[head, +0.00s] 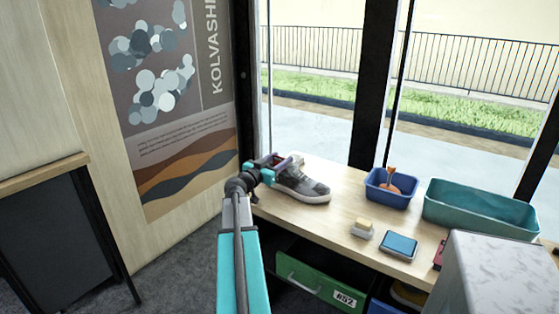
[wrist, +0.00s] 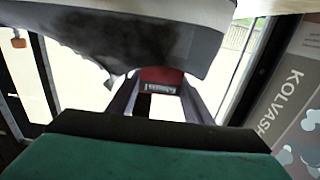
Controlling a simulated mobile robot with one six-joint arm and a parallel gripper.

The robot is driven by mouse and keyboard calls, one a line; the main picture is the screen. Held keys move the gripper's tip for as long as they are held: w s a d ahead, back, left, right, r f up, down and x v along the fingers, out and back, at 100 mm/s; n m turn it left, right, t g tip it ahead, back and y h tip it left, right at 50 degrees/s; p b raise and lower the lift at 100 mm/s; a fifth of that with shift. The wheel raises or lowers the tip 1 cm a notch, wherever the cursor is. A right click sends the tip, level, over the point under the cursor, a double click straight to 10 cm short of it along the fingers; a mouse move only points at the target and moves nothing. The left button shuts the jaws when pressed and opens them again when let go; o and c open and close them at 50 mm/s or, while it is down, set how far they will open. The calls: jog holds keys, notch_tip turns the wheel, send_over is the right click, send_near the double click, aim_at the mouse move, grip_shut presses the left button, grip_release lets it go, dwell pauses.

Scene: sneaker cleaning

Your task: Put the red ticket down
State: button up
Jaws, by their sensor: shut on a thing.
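The red ticket (wrist: 161,75) shows in the wrist view between my fingertips, with a small printed label on its edge. My gripper (wrist: 160,90) is shut on it. The ticket cannot be made out in the head view. There, my gripper (head: 288,163) is at the left end of the wooden table (head: 340,222), right beside the grey sneaker (head: 303,187). The sneaker also fills the top of the wrist view (wrist: 120,30), close to the ticket. I cannot tell whether ticket and sneaker touch.
A blue bin (head: 391,198) holding an orange item, a teal bin (head: 478,222), a yellowish brush or sponge (head: 363,228) and a blue pad (head: 399,245) stand to the right. A red item (head: 439,256) is partly hidden by a pale block (head: 495,275). A green drawer (head: 318,278) is below.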

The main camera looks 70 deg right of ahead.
jog(key=shift+f+b, duration=0.15)
jog(key=shift+b, duration=0.15)
jog(key=o, duration=1)
jog(key=shift+r+p, duration=0.2)
jog(key=shift+p, duration=0.1)
jog(key=shift+a, duration=0.1)
jog(key=shift+b+v, duration=1.2)
jog(key=shift+v, duration=4.7)
